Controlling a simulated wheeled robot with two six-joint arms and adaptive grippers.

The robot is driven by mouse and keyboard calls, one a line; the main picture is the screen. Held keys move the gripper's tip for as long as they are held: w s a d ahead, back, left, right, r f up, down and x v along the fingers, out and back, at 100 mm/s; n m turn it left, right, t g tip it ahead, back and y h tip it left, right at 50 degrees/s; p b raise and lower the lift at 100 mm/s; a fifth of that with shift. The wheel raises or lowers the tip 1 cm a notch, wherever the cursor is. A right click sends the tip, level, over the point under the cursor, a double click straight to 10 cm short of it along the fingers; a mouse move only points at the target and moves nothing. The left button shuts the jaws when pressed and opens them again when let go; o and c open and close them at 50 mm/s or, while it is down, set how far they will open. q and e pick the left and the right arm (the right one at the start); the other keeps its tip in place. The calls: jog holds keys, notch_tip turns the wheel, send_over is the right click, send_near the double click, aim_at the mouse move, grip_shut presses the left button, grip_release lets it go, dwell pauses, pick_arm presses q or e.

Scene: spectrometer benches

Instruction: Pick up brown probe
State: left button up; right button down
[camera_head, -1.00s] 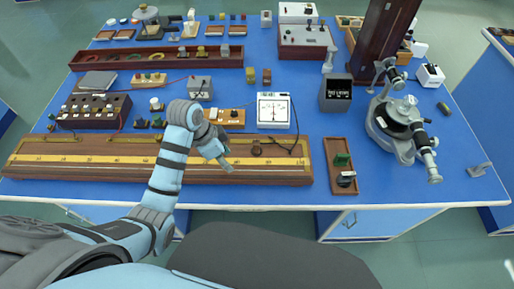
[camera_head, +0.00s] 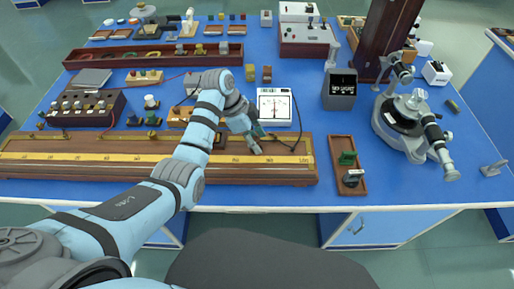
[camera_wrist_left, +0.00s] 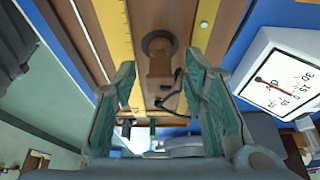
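The brown probe (camera_wrist_left: 159,62) stands between and beyond my left fingers in the left wrist view, with a round top and a dark cable beside it. It is on the long wooden slide-wire board (camera_head: 100,170) with a yellow scale. In the head view my left arm and gripper hide most or all of the probe. My left gripper (camera_head: 256,142) is above the right part of the board. Its two green-grey fingers (camera_wrist_left: 158,80) are spread apart, one on each side of the probe, with nothing held. My right gripper is not in view.
A white meter (camera_head: 274,106) stands just behind the board, close to my left gripper. A wooden tray (camera_head: 347,185) with a green and a dark part lies right of the board. A microscope-like instrument (camera_head: 405,115) stands farther right. Bare blue table lies between them.

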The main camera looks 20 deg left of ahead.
pick_arm(q)
jog(key=shift+d+f, duration=0.1)
jog(key=shift+f, duration=0.2)
grip_shut()
jog(key=shift+r, duration=0.1)
